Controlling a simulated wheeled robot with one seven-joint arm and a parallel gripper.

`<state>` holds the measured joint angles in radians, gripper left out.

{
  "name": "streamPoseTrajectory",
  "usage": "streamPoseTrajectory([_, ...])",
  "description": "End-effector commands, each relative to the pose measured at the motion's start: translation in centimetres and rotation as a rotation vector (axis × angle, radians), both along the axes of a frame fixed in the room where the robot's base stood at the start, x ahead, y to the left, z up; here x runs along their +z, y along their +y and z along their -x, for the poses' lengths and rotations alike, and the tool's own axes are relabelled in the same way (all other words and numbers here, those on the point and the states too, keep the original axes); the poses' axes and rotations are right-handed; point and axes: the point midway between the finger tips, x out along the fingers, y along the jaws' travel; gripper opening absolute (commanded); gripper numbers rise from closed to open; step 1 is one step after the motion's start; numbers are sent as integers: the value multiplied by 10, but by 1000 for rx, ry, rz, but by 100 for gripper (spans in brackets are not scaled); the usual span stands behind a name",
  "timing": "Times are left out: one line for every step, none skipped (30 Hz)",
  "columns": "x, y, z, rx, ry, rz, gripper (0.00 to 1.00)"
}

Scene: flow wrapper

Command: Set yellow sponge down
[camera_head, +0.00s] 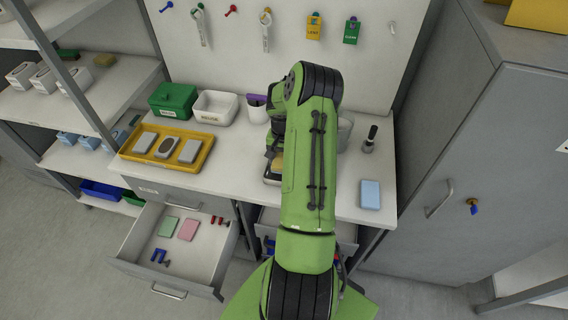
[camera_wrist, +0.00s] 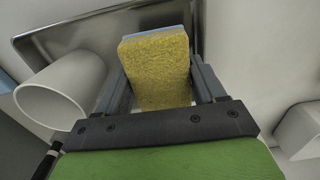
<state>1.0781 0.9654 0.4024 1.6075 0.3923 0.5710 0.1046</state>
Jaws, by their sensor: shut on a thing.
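The yellow sponge (camera_wrist: 158,72) fills the middle of the wrist view, its rough yellow face towards the camera and a blue-grey layer along its far edge. My gripper (camera_wrist: 156,58) is shut on it, one finger on each side. A shiny metal tray (camera_wrist: 75,32) lies behind and below the sponge; whether the sponge touches it I cannot tell. In the head view only a bit of the sponge (camera_head: 277,164) shows beside my green arm, over the tray (camera_head: 270,181). My arm hides most of the gripper there.
A white cup (camera_wrist: 62,92) stands close left of the gripper in the wrist view. On the worktop are a yellow tray (camera_head: 124,153) with several blocks, green (camera_head: 173,100) and white (camera_head: 215,107) bins, and a blue block (camera_head: 370,195). An open drawer (camera_head: 205,262) juts out below.

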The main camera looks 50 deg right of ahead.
Motion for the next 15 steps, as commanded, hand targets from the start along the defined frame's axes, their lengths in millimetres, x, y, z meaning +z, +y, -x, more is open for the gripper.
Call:
streamPoseTrajectory([-10,1,1,-1,2,-4,41])
streamPoseTrajectory([-16,1,1,-1,2,-4,41])
streamPoseTrajectory([-23,1,1,0,2,-4,41])
streamPoseTrajectory([-27,1,1,0,1,-3,41])
streamPoseTrajectory([-29,1,1,0,1,-3,41])
streamPoseTrajectory([-30,0,0,1,0,-1,41])
streamPoseTrajectory([-29,0,0,1,0,0,41])
streamPoseTrajectory([-29,0,0,1,0,0,41])
streamPoseTrajectory([-29,0,0,1,0,0,41])
streamPoseTrajectory([-28,0,0,1,0,0,41])
streamPoseTrajectory([-29,0,0,1,0,0,41])
streamPoseTrajectory([-30,0,0,1,0,0,41])
streamPoseTrajectory([-31,0,0,1,0,0,41])
streamPoseTrajectory([-32,0,0,1,0,0,41])
streamPoseTrajectory([-33,0,0,1,0,0,71])
